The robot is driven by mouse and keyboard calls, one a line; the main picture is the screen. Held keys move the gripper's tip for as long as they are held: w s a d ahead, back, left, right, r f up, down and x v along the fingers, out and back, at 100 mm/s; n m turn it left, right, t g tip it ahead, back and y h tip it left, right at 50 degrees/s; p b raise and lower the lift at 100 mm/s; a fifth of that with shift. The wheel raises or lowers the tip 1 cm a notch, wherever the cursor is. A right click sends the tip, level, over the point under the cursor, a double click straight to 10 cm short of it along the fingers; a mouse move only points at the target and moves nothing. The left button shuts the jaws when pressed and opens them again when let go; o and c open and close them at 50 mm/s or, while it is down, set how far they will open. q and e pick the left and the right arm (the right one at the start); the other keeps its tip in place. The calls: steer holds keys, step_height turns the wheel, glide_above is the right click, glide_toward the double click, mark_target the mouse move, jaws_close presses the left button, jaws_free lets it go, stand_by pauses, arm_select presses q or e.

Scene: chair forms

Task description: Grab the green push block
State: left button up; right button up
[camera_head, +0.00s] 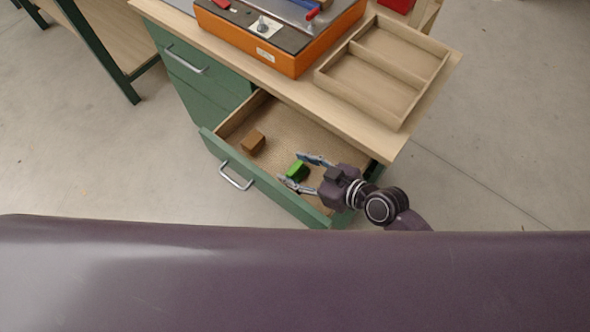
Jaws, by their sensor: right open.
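The green push block (297,169) lies in the open drawer (287,116) of the green cabinet, toward its right part. My right gripper (290,170) reaches into the drawer from the right. Its two fingers are spread open, one on the far side of the green block and one on the near side, with the block between them. I cannot tell whether a finger touches the block. My left gripper is not in view.
A brown block (253,142) lies in the drawer's left part. The drawer's green front (262,187) has a metal handle (236,176). On the wooden top stand an orange machine (283,55) and an empty divided wooden tray (381,80), above the drawer's back.

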steer(key=shift+w+a+f, duration=0.1)
steer(key=shift+a, duration=0.05)
steer(key=c, duration=0.9)
steer(key=shift+c, duration=0.2)
